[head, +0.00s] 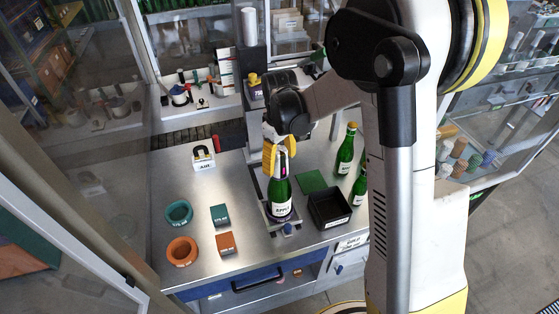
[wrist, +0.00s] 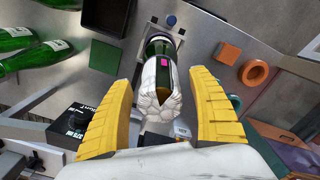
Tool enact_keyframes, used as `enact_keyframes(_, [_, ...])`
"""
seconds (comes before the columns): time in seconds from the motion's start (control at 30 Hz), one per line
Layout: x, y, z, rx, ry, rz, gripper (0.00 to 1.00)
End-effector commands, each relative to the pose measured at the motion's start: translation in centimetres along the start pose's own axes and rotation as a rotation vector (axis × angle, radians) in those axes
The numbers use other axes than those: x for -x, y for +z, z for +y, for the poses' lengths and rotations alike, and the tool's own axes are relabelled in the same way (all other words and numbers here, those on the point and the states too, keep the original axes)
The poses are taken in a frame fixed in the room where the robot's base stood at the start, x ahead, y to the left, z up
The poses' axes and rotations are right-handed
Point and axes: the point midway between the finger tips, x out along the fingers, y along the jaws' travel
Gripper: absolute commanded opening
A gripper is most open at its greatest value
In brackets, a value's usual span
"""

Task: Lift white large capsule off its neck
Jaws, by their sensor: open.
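The white large capsule (wrist: 156,84) is a crumpled white foil sleeve over the neck of a dark green bottle (head: 280,190). A pink mark shows on the neck beside the foil in the wrist view. The bottle stands upright on a holder on the metal bench. My gripper (head: 277,157) is at the bottle's top, with its two yellow ribbed fingers open. In the wrist view, my gripper (wrist: 163,80) has one finger on each side of the capsule, with visible gaps. In the head view the fingers hide most of the capsule.
A black bin (head: 329,208) and green pad (head: 311,182) lie right of the bottle. Two green bottles (head: 346,150) (head: 359,186) stand farther right. Teal and orange rings (head: 179,213) (head: 182,251) and boxes (head: 220,215) (head: 226,243) lie left. A column (head: 250,60) rises behind.

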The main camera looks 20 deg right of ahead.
Motion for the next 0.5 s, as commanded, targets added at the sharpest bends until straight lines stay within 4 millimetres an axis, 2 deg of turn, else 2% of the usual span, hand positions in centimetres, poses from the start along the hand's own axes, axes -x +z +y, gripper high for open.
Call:
enact_keyframes(0.03, [0.01, 0.00, 0.00, 0.000, 0.000, 0.000, 0.70])
enact_keyframes(0.07, [0.01, 0.00, 0.00, 0.000, 0.000, 0.000, 0.65])
enact_keyframes(0.2, [0.03, 0.00, 0.00, 0.000, 0.000, 0.000, 0.34])
enact_keyframes(0.5, [0.05, -0.01, 0.00, 0.000, 0.000, 0.000, 0.34])
